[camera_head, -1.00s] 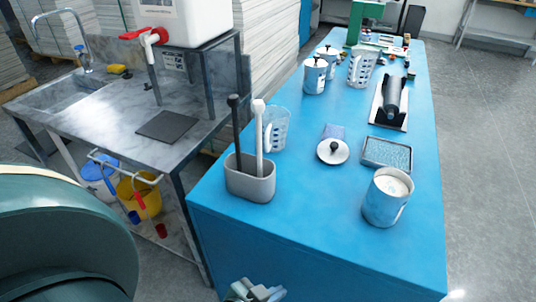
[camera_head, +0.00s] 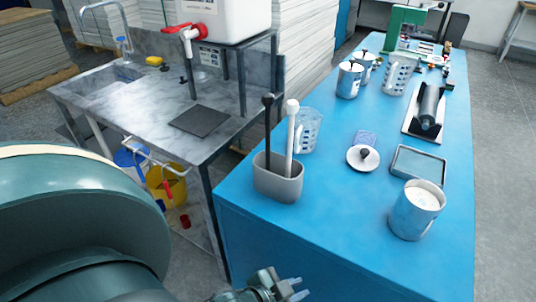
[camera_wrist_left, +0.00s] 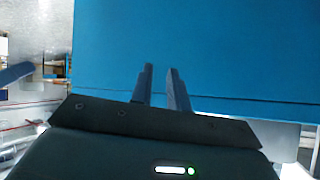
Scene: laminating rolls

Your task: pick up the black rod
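The black rod (camera_head: 268,128) stands upright in a grey holder (camera_head: 278,186) near the front left of the blue table (camera_head: 330,225). A white rod (camera_head: 290,135) stands beside it in the same holder. The rod's lower end is hidden inside the holder. My left gripper (camera_head: 294,289) is low in front of the table, below the holder in the head view. Its fingers are apart with nothing between them. In the left wrist view the open left gripper (camera_wrist_left: 160,80) faces the blue table's side (camera_wrist_left: 200,40). My right gripper does not show.
A clear beaker (camera_head: 309,130) stands close behind the rods. A sink bench (camera_head: 150,100) stands left. The table's front is clear.

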